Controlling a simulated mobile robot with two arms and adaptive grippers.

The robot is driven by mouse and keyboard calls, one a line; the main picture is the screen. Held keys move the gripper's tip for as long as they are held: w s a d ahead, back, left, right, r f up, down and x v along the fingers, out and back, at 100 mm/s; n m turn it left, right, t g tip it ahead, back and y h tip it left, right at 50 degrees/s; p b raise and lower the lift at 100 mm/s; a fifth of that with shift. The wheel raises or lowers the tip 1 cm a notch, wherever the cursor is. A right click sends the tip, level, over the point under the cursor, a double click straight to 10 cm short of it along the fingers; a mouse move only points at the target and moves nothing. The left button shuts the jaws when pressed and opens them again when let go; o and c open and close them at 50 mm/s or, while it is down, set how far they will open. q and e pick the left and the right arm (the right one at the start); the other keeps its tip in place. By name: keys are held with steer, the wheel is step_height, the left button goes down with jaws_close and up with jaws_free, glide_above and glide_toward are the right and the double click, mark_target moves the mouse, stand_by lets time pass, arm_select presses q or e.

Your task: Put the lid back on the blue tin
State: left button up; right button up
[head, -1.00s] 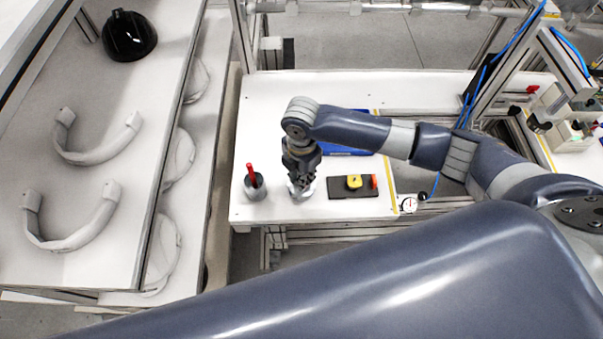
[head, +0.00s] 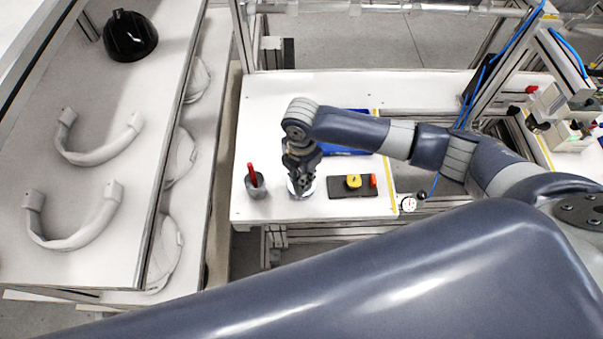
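My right gripper (head: 301,184) points down over the white worktable. A small, round, whitish thing (head: 292,191) shows under and around its fingers, mostly hidden by them. I cannot tell whether this is the lid or the tin, or whether the fingers hold it. No tin with a clearly blue side shows. A flat blue thing (head: 350,148), perhaps a tray, lies behind my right arm and is partly hidden by it. My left gripper is not in view.
A grey cup (head: 256,188) with a red stick stands left of my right gripper. A dark tray (head: 340,190) with a yellow block (head: 354,181) and a red-orange piece lies to its right. The worktable's (head: 262,110) back left is clear.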

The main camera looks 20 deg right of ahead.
steer(key=o, duration=0.9)
steer(key=shift+o, duration=0.2)
steer(key=o, duration=0.5)
step_height(320, 180, up, 5)
steer(key=p, duration=0.5)
steer(key=shift+f, duration=0.15)
steer(key=shift+r, duration=1.1)
